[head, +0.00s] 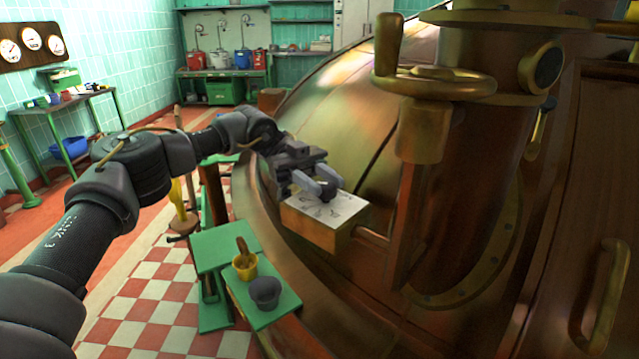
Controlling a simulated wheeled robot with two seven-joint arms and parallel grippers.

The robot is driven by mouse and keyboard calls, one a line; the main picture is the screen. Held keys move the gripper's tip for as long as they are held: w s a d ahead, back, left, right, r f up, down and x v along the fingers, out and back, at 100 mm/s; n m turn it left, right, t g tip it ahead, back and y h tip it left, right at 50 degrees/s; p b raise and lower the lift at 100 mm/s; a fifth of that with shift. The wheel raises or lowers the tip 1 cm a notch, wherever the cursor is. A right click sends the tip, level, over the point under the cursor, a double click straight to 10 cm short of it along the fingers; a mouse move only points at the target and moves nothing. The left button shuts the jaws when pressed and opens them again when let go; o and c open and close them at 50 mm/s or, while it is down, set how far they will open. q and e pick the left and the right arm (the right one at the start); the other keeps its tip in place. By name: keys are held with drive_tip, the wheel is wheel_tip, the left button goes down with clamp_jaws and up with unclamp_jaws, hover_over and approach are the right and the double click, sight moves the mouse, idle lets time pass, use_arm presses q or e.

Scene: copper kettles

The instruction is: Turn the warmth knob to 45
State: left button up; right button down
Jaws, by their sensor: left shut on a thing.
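The warmth knob (325,191) is a small dark knob on the white-faced top of a brass control box (318,228) fixed to the copper kettle's side. The white face carries dark markings, too small to read from here. My left gripper (321,187) reaches in from the left and is shut on the knob, with its grey fingers around it. The fingers hide much of the knob, so its pointer cannot be read. My right gripper is not in view.
The large copper kettle (345,115) fills the right side, with a brass handwheel (435,85) above the box. The tiled floor at left is mostly clear.

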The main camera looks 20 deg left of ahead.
use_arm(q)
drive_tip(key=shift+f, duration=0.1)
idle(0.4)
drive_tip(key=o, duration=1)
drive_tip(key=shift+d, duration=0.1)
drive_tip(key=shift+c, duration=0.2)
